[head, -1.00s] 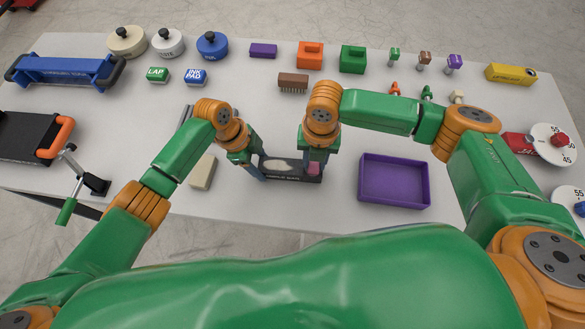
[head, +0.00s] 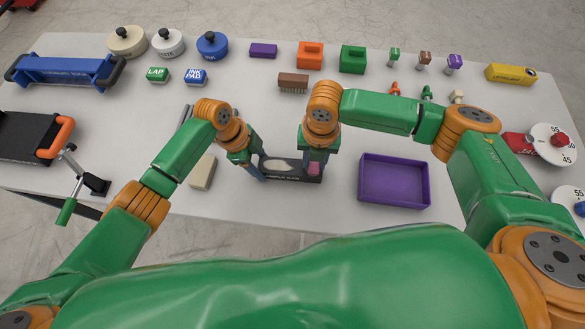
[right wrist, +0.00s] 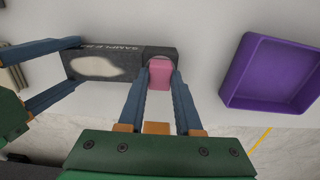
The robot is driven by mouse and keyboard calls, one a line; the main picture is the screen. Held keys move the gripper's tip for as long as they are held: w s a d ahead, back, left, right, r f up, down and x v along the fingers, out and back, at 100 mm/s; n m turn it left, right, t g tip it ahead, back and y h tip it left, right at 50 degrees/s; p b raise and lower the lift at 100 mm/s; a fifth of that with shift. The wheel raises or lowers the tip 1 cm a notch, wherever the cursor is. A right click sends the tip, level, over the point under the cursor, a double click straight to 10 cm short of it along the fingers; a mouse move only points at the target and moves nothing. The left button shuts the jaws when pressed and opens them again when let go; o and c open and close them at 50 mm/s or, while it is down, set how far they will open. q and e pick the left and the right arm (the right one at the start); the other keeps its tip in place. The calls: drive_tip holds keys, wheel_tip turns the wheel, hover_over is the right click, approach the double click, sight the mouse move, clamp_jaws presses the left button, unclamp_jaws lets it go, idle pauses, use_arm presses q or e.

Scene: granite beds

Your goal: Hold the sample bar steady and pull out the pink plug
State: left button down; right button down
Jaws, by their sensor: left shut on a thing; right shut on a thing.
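The dark grey sample bar (head: 291,178) lies on the table in front of me, with a pale oval patch on top; it also shows in the right wrist view (right wrist: 88,67). My left gripper (head: 256,167) is shut on the bar's left end. The pink plug (right wrist: 160,74) is at the bar's right end, partly hidden in the head view (head: 314,169). My right gripper (right wrist: 160,82) is shut on the plug, one finger on each side. A pale rounded rim shows around the plug's far side. I cannot tell how deep the plug sits.
An empty purple tray (head: 425,181) stands to the right of the bar. A beige block (head: 202,172) lies to the left. A brown brush (head: 293,82) and several small coloured pieces lie farther back.

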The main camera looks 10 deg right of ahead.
drive_tip(key=shift+r, duration=0.2)
drive_tip(key=shift+r, duration=2.4)
use_arm(q)
drive_tip(key=shift+c, duration=0.6)
unclamp_jaws()
drive_tip(key=shift+r, duration=0.1)
drive_tip(key=v, duration=1.1)
drive_tip(key=shift+a+r, duration=0.2)
drive_tip(key=shift+r, duration=0.2)
